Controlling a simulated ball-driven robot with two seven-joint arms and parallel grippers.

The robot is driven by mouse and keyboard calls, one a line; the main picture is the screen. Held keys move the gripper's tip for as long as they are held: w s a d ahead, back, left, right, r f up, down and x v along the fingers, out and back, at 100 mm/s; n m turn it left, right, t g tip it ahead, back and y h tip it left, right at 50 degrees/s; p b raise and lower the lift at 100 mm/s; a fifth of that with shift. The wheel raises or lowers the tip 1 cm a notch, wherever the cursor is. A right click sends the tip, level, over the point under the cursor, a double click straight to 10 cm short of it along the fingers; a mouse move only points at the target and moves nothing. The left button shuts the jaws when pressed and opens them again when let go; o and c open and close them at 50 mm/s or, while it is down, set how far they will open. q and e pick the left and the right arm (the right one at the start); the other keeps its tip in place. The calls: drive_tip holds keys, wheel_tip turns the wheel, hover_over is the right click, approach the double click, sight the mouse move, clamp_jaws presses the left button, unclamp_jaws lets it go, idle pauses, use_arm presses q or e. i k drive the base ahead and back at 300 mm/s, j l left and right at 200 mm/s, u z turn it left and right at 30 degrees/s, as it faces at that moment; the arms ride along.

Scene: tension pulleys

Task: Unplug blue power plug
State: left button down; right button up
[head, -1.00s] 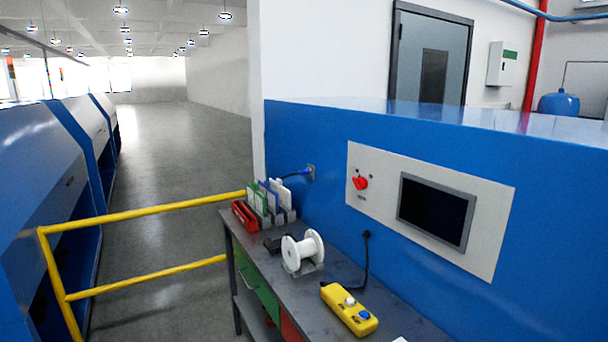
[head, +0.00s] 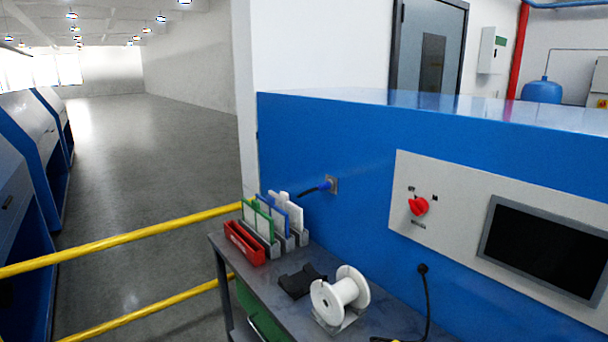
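The blue power plug (head: 324,185) sits in a wall socket (head: 334,184) on the blue panel, above the far end of the workbench. Its dark cable (head: 309,190) runs down to the left and goes out of sight behind the upright boards in the rack. Neither of my grippers shows in the head view.
The grey workbench (head: 262,284) holds a red bin (head: 244,243), a rack of upright boards (head: 277,219), a black item (head: 302,281) and a white spool (head: 340,294). A yellow railing (head: 120,240) stands left of it. A control panel (head: 450,205) has a red switch (head: 418,206).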

sight(326, 185)
drive_tip(key=i+j, duration=0.4)
drive_tip(key=i+j+z, duration=0.1)
drive_tip(key=i+j, duration=0.65)
drive_tip(key=j, duration=0.2)
drive_tip(key=i+j+z, duration=0.1)
drive_tip(key=i+j, duration=0.3)
drive_tip(key=j, duration=0.1)
